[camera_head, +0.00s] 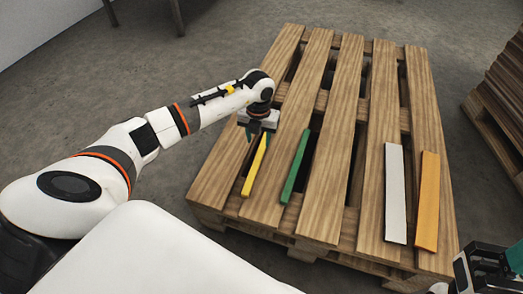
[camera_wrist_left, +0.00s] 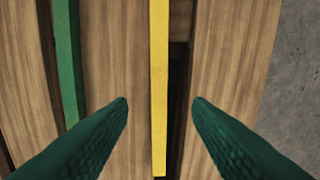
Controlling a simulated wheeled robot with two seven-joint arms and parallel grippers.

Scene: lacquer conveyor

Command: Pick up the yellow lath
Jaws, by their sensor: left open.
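The yellow lath (camera_head: 256,163) lies on the wooden pallet near its left edge in the head view. In the left wrist view, the yellow lath (camera_wrist_left: 159,80) runs from the top edge to a lower end between the fingertips. My left gripper (camera_head: 257,137) is over the lath's far end. In the left wrist view, the left gripper (camera_wrist_left: 159,103) is open, its green fingers apart on either side of the lath and not touching it. My right gripper (camera_head: 490,268) shows partly at the lower right corner, away from the laths; its jaw state is unclear.
The pallet (camera_head: 327,147) has gaps between its boards. A green lath (camera_head: 295,166) lies close to the right of the yellow one; it also shows in the left wrist view (camera_wrist_left: 67,62). A white lath (camera_head: 395,193) and an orange lath (camera_head: 428,201) lie farther right. Stacked boards (camera_head: 506,88) stand at the right edge.

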